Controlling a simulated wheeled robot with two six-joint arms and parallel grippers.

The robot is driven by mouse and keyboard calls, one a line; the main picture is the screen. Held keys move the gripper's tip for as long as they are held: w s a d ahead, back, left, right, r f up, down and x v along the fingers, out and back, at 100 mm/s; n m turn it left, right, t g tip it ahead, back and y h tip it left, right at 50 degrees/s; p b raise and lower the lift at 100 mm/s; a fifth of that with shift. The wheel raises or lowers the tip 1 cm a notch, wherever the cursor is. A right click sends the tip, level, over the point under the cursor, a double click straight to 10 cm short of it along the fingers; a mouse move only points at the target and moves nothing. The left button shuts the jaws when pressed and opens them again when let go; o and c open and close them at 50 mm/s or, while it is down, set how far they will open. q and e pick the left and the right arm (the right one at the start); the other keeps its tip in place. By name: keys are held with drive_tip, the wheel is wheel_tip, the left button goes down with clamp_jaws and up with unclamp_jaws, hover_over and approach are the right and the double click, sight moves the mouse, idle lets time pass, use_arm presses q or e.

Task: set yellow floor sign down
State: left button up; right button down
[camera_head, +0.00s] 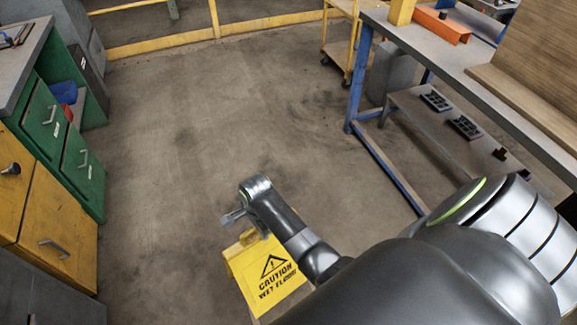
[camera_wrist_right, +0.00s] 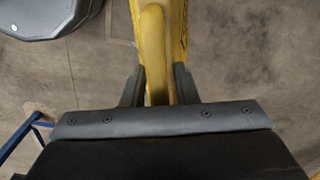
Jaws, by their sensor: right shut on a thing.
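The yellow floor sign (camera_head: 268,275) with black caution lettering is in the lower middle of the head view, its face tilted upward. My right arm reaches in from the right, and my right gripper (camera_head: 240,222) is at the sign's top edge. In the right wrist view the two dark fingers (camera_wrist_right: 158,88) close on the yellow sign (camera_wrist_right: 154,40) from both sides. My arm hides part of the sign. I cannot tell whether its lower edge touches the floor. My left gripper is not in view.
Bare concrete floor (camera_head: 200,130) lies open around and beyond the sign. Green and yellow drawer cabinets (camera_head: 50,215) stand at left. A workbench with blue legs (camera_head: 357,85) is at right. A yellow rail (camera_head: 165,47) and a cart (camera_head: 342,52) are at the back.

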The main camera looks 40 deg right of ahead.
drive_tip(key=s+d+f+m+b, duration=0.1)
drive_tip(key=s+f+b, duration=0.4)
drive_tip(key=f, duration=0.7)
drive_tip(key=s+d+f+m+b, duration=0.1)
drive_tip(key=s+f+b, duration=0.4)
drive_tip(key=f, duration=0.6)
drive_tip(key=shift+s+f+m+b, duration=0.35)
drive_tip(key=shift+m+b, duration=0.25)
drive_tip(key=shift+b, duration=0.25)
drive_tip(key=shift+f, duration=0.15)
drive_tip(key=c, duration=1.6)
unclamp_jaws()
drive_tip(key=shift+f, duration=0.1)
drive_tip(key=o, duration=0.5)
wheel_tip(320, 180, up, 12)
drive_tip(key=p, duration=0.3)
drive_tip(key=shift+p, duration=0.4)
